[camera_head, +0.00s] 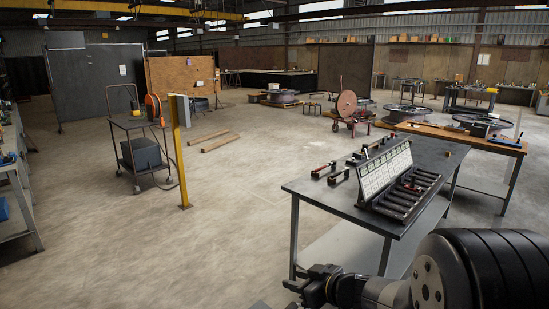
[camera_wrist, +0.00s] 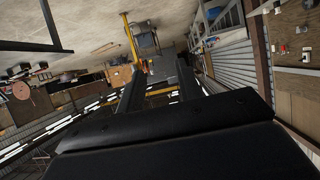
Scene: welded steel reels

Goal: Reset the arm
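My arm (camera_head: 440,280) reaches in from the lower right of the head view, low and in front of the grey worktable (camera_head: 350,205). My gripper (camera_head: 305,287) is at its left end, below the table's top and near the table's front leg. In the wrist view my gripper (camera_wrist: 160,85) shows two dark fingers standing apart, with nothing between them but the distant room. The wrist view is turned over, with the floor at the top. The gripper holds nothing that I can see.
The worktable carries a slanted rack (camera_head: 385,173) with a white chart and several dark tools. A yellow post (camera_head: 180,150) and a wheeled cart (camera_head: 140,150) stand to the left. Wooden planks (camera_head: 213,140) lie on the floor. The floor at the left middle is clear.

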